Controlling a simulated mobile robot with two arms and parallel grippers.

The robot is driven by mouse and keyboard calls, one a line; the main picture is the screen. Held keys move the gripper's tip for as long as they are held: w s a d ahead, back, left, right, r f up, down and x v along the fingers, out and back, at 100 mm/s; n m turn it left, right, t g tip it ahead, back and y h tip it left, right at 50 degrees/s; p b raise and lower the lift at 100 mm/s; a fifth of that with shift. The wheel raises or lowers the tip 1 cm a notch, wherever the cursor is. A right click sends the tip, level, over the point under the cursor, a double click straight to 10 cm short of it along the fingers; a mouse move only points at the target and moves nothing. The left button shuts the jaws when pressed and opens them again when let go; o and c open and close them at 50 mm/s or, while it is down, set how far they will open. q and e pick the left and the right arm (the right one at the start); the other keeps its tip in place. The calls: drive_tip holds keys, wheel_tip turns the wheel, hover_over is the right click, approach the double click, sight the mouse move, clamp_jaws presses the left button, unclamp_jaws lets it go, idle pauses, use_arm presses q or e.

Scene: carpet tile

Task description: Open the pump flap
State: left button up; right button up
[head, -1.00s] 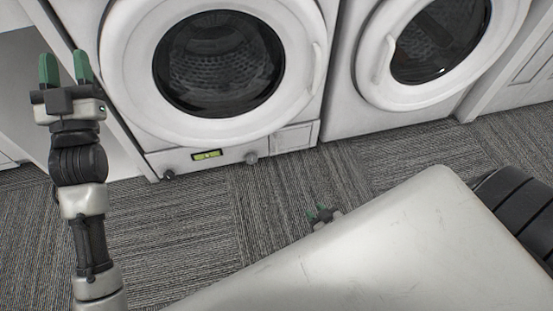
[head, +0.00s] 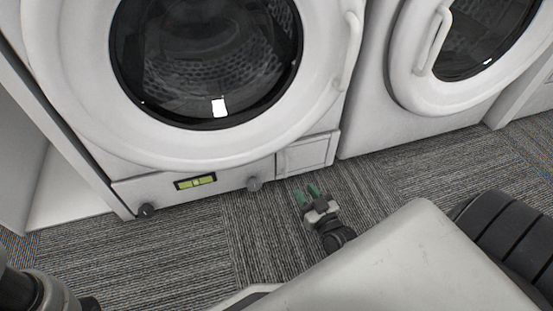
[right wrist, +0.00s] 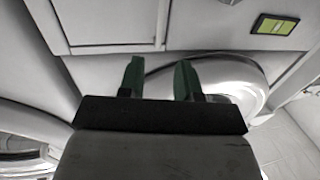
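The pump flap (head: 306,153) is a small white rectangular panel at the lower right front of the left washing machine. It looks closed, flush with the front. It also shows upper left in the right wrist view (right wrist: 110,22). My right gripper (head: 306,194) is low over the carpet, just below the flap in the head view. Its two green fingers are apart with nothing between them, as the right wrist view shows (right wrist: 158,78). It appears apart from the flap. My left gripper is out of view; only part of an arm shows at the lower left.
The washer's round door (head: 205,60) is shut above the flap. A second machine (head: 400,115) stands to the right. Grey carpet (head: 180,240) in front is clear.

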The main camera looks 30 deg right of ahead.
sight(286, 175)
drive_tip(key=w+b, duration=0.6)
drive_tip(key=w, duration=0.5)
drive_tip(key=shift+w+d, duration=0.1)
drive_tip(key=shift+d, duration=0.1)
drive_tip(key=shift+c, duration=0.3)
clamp_jaws()
